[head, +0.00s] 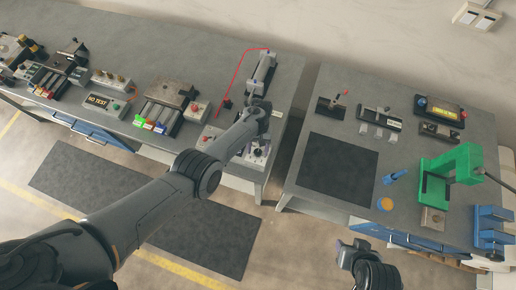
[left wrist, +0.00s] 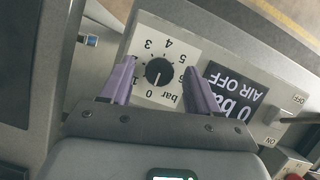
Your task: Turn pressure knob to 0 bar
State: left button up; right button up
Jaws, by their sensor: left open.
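The pressure knob (left wrist: 158,71) is round and black on a white dial plate (left wrist: 150,37) marked with numbers and "bar", upside down in the left wrist view. Its thin pointer mark appears to point toward the 0, though it is small. My left gripper (left wrist: 160,68) is open, with one purple finger on each side of the knob and visible gaps between.
A black "0 bar AIR OFF" sign (left wrist: 238,98) and an ON/OFF toggle switch (left wrist: 290,120) sit right of the dial. The left bench (head: 200,62) carries several fixtures and a red hose (head: 238,68). The right table holds a dark mat (head: 337,166) and a green press (head: 450,170).

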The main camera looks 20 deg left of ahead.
pick_arm(q)
jog(key=p+v, duration=0.1)
jog(key=v, duration=0.9)
jog(key=shift+r, duration=0.1)
